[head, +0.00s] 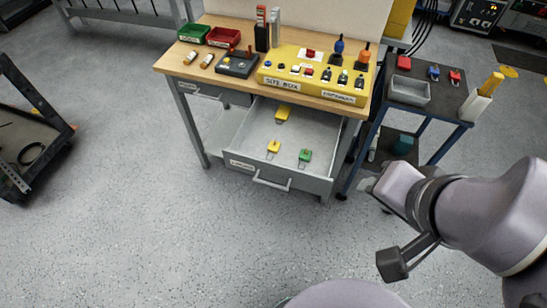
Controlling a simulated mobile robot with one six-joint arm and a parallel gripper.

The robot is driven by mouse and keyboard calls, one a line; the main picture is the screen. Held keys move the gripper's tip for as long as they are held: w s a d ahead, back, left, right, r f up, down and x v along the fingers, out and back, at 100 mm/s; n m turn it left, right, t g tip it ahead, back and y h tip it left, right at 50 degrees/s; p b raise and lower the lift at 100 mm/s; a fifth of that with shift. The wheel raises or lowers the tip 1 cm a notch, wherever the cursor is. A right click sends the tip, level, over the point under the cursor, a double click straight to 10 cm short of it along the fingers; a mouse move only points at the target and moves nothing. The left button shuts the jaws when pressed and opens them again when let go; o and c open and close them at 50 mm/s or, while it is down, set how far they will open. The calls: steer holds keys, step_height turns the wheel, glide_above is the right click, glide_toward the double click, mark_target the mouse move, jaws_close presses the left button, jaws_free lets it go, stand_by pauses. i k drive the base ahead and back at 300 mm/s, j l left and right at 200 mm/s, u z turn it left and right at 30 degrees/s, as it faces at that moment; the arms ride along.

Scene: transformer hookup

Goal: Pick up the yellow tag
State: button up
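The open drawer (236,140) of the workbench holds small yellow and green pieces. One yellow piece (282,113) lies toward the back of the drawer. A second yellow piece (273,146) with a thin loop lies nearer the front. A green piece (305,155) with a loop lies to its right. I cannot tell from this view which yellow piece is the tag. My gripper (372,188) is at the end of my arm on the right, outside the drawer and to its right. Its fingers are not clearly visible.
On the bench top (180,60) stand a yellow switch box (310,85), a dark control box (237,64), and green (193,33) and red (224,36) bins. A blue-framed cart (440,112) stands close to the bench's right. Floor in front of the drawer is clear.

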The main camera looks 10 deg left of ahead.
mark_target(283, 112)
steer(key=k+j+z, duration=0.1)
steer(key=j+z, duration=0.25)
steer(key=j, duration=1)
steer(key=i+j+z, duration=0.15)
steer(key=j, duration=0.25)
steer(key=i+j+z, duration=0.15)
steer(key=j, duration=0.25)
steer(key=i+j+z, duration=0.15)
steer(key=j, duration=0.3)
steer(key=i+j+z, duration=0.15)
steer(key=j, duration=0.25)
steer(key=i+j+z, duration=0.15)
steer(key=j, duration=0.3)
steer(key=j+z, duration=0.15)
steer(key=j, duration=0.35)
steer(key=i+j+z, duration=0.15)
steer(key=i+j, duration=0.15)
